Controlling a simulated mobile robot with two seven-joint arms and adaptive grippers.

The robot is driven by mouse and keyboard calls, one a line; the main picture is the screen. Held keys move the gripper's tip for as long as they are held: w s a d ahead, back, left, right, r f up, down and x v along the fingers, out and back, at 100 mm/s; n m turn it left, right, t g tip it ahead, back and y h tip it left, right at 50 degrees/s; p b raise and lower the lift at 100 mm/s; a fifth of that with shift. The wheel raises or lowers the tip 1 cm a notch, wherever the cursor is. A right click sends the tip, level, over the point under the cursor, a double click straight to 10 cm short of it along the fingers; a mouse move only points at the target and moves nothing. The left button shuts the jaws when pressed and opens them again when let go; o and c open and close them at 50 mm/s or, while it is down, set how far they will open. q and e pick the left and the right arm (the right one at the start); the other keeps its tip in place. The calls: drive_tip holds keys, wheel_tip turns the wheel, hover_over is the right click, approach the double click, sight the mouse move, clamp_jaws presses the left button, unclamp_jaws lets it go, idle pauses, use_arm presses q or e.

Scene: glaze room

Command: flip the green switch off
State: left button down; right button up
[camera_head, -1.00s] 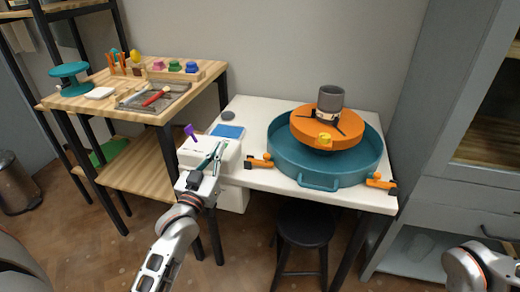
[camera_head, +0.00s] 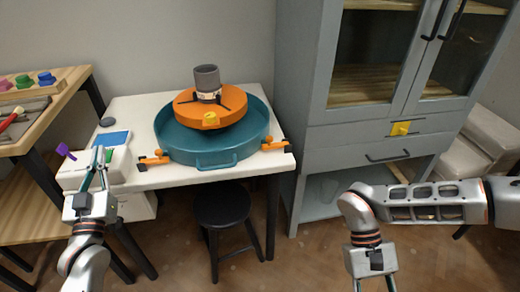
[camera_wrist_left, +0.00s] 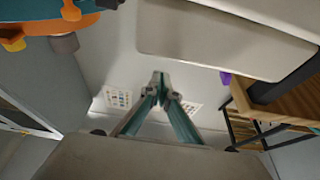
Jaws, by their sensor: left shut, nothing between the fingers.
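A teal basin (camera_head: 215,161) with an orange wheel head (camera_head: 190,112) and grey cup (camera_head: 207,79) fills the middle of the white table (camera_head: 135,103). A black stool (camera_head: 222,206) stands in front. A grey cabinet (camera_head: 345,146) is at the right, a wooden shelf (camera_head: 62,88) at the left.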

use_arm(q)
drive_tip(key=v, duration=0.9)
drive_tip(key=shift+s+f, duration=0.25)
drive_tip(key=shift+f, duration=0.15)
drive_tip(key=shift+d, duration=0.1)
